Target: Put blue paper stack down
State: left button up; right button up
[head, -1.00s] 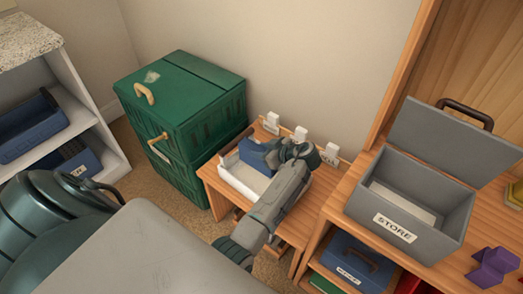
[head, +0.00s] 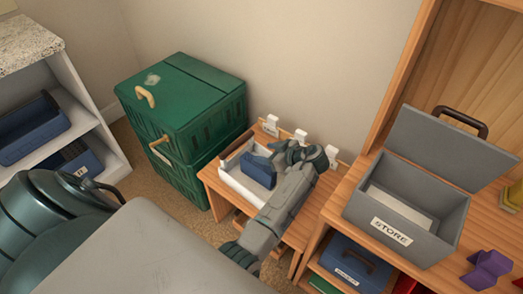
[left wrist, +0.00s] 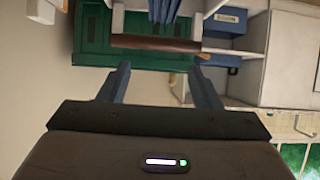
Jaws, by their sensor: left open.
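The blue paper stack (head: 258,169) sits in the white tray (head: 240,186) on the small wooden table, leaning somewhat. My left gripper (head: 282,152) is open just to the right of the stack and above the tray's back right part. A narrow gap seems to show between gripper and stack. In the left wrist view my two fingers (left wrist: 160,78) stand wide apart with nothing gripped between them. The gripper and forearm hide the tray's right part. My right gripper is not in view.
Green stacked crates (head: 185,95) stand left of the small table (head: 295,235). White labelled tags (head: 300,136) stand along its back edge. On the right, an open grey STORE box (head: 365,210) and a purple object (head: 490,268) sit on a wooden shelf unit.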

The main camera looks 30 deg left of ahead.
pick_arm(q)
jog(key=v, duration=0.5)
jog(key=s+f+m+h, duration=0.5)
jog(key=s+f+m, duration=0.4)
jog(key=s, duration=0.7)
jog(key=s+f+m+t+h, duration=0.1)
jog(key=s+f+m+h, duration=0.5)
jog(key=s+f, duration=0.9)
jog(key=m, duration=0.2)
jog(key=shift+s+d+m+p, duration=0.3)
jog(key=shift+s+m, duration=0.05)
jog(key=shift+m, duration=0.05)
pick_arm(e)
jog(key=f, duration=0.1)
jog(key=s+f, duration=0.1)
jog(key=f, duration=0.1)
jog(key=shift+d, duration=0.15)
